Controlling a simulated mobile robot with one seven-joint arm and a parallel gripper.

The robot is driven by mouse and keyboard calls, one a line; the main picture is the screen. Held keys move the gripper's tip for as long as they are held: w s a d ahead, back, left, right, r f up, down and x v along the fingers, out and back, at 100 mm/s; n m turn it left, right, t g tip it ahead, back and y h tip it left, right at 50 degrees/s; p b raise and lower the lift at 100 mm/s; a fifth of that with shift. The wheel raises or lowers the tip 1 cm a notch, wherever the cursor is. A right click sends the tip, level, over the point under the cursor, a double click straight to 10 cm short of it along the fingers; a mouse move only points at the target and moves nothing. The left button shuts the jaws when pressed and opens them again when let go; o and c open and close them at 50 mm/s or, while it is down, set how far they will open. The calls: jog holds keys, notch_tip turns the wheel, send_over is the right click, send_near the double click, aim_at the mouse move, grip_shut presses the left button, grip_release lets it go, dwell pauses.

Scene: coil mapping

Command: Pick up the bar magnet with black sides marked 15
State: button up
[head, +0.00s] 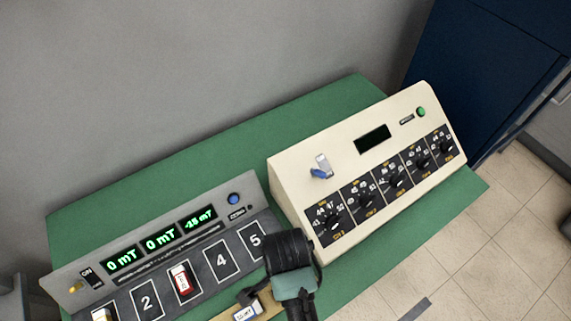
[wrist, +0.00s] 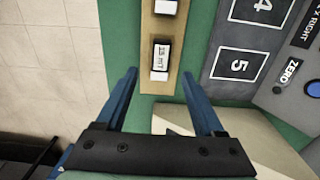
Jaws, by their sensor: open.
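The bar magnet with black sides (wrist: 160,62) lies on a wooden strip in the wrist view. Its white top label seems to read 15 mT. My gripper (wrist: 159,75) is open, with one blue finger on each side of the strip. I cannot tell the height gap. In the head view my arm covers part of the wooden strip (head: 266,305), and I cannot make out the black-sided magnet there.
A blue-sided magnet (wrist: 166,7) lies farther along the strip. A grey panel (head: 225,194) with numbered slots holds a red magnet (head: 183,281) in slot 3. A cream console (head: 290,180) with dials stands close to my gripper, on the green table (head: 150,180).

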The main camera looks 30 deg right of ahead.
jog(key=shift+f+p, duration=0.6)
jog(key=shift+f, duration=2.25)
jog(key=shift+c, duration=0.2)
grip_shut()
